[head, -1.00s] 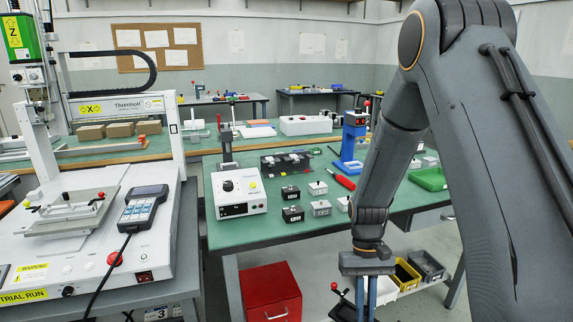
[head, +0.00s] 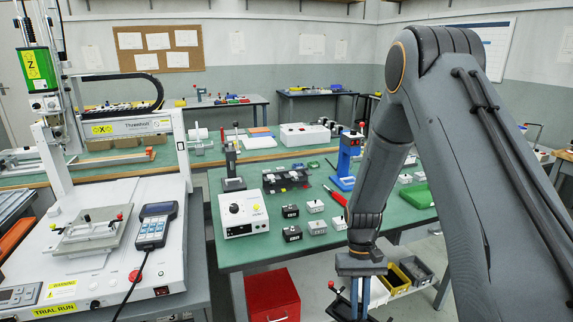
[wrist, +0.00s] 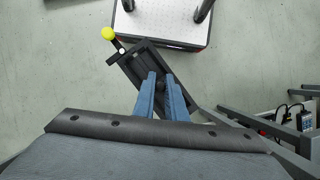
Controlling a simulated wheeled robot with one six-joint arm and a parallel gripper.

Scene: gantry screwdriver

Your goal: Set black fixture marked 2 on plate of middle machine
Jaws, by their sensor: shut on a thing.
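My gripper (wrist: 161,98) points down and is shut on a black fixture (wrist: 143,62), a flat dark plate with a yellow ball knob at one corner. In the head view the gripper (head: 360,292) hangs at the lower middle, in front of the green bench, and the fixture (head: 342,309) shows at the bottom edge. No number on it is readable. A white gantry machine (head: 165,200) stands at the left, labelled TRIAL RUN. A grey fixture with clamps (head: 92,232) sits on it. Which machine is the middle one cannot be told.
The green bench (head: 285,248) carries a white control box (head: 240,213), small black and white blocks and a blue press (head: 347,165). A red cabinet (head: 272,293) stands below. In the wrist view, a pale perforated surface (wrist: 163,22) lies beyond the fixture, over grey floor.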

